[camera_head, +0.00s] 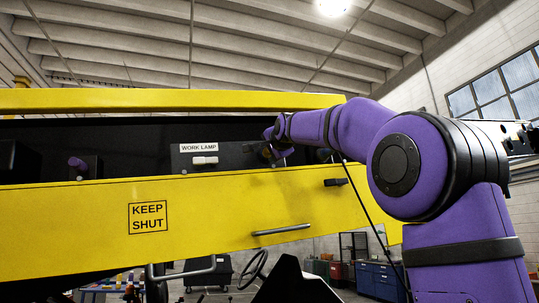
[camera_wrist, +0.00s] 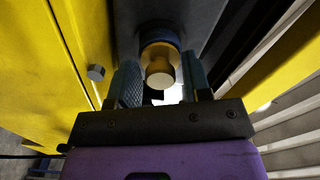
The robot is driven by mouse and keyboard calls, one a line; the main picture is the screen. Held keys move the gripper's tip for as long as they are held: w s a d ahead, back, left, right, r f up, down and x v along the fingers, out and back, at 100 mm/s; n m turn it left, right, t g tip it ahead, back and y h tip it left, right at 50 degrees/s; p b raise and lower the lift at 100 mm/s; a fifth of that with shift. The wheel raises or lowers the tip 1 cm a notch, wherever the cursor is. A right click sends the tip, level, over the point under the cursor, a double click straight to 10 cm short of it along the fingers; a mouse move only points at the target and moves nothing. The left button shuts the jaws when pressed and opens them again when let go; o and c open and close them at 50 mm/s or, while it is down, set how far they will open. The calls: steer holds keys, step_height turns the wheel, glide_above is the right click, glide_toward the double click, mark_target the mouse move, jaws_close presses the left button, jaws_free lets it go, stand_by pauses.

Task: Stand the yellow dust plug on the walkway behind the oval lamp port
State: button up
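A yellow-tan cylindrical plug (camera_wrist: 158,66) with a dark blue collar shows in the wrist view, pointing toward the camera. It lies between the two fingers of my gripper (camera_wrist: 160,85). I cannot tell whether the fingers press on it or only flank it. In the head view my gripper (camera_head: 270,149) is at the dark recessed panel, right of the WORK LAMP label (camera_head: 199,147). A pale fitting (camera_head: 205,161) sits below that label. The plug is not clear in the head view, hidden by the gripper and dark shade. I cannot make out an oval port or the walkway surely.
A yellow side panel (camera_head: 95,240) marked KEEP SHUT runs below the recess, with a metal handle (camera_head: 281,229). A yellow rail (camera_head: 170,100) runs above. A grey round knob (camera_wrist: 96,72) stands left of my fingers.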

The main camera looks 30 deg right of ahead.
jaws_close()
steer(key=shift+s+a, duration=0.25)
steer(key=shift+s, duration=0.45)
stand_by(0.7)
steer(key=shift+v, duration=1.4)
